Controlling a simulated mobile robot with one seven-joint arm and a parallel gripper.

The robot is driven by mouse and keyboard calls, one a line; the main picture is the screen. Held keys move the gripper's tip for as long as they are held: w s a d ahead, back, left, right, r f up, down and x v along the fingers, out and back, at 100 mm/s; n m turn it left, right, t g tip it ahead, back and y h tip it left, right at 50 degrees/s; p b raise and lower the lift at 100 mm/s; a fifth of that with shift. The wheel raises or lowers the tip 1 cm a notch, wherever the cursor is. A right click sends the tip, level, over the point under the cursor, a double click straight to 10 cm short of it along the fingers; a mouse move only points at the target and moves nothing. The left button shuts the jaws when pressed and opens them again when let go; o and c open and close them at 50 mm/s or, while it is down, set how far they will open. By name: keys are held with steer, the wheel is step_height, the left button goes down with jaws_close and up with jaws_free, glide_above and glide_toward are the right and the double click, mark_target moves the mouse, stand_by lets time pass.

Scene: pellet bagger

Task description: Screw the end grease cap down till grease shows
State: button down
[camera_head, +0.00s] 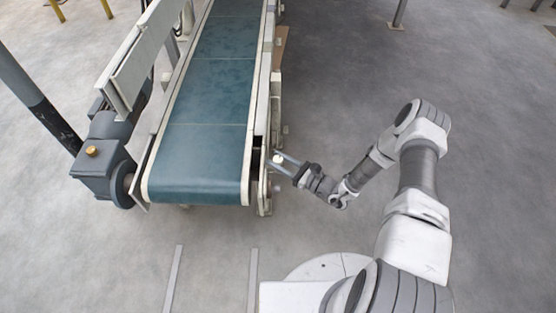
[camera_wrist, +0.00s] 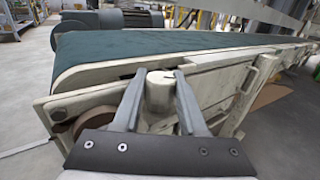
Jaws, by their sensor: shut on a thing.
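The end grease cap (camera_wrist: 159,92) is a pale, cream-coloured round cap on the side of the conveyor's near end. My gripper (camera_wrist: 160,92) has one finger on each side of it and is shut on it in the wrist view. In the head view my gripper (camera_head: 281,162) reaches the conveyor's right side near the end, and the cap there is small and pale between the fingers. A small dark mark shows on the cap's top. I cannot make out any grease.
The conveyor's green belt (camera_head: 205,130) runs away from me between pale side frames. A grey motor and gearbox (camera_head: 103,168) stand at its left. A roller end (camera_wrist: 62,140) shows left of my gripper.

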steer(key=shift+r+m+t+h+p, duration=0.1)
steer(key=shift+m+t+h+p, duration=0.3)
steer(key=shift+t+p, duration=0.1)
steer(key=shift+s+r+m+t+h+p, duration=0.1)
steer(key=shift+m+t+h+p, duration=0.9)
steer(key=shift+p, duration=0.15)
steer(key=m+t+h+p, duration=0.2)
steer(key=h, duration=0.1)
steer(key=shift+p, duration=0.35)
steer(key=m+t+h, duration=0.1)
steer(key=m+h+p, duration=0.1)
steer(key=h, duration=0.1)
steer(key=shift+f+m+t, duration=0.25)
steer(key=shift+m+t, duration=0.05)
steer(key=shift+t, duration=0.1)
steer(key=shift+f+m+t+h, duration=0.1)
steer(key=shift+m+t+h, duration=0.2)
steer(key=shift+m+h, duration=0.8)
steer(key=shift+h, duration=0.6)
steer(key=shift+c, duration=2.2)
jaws_free()
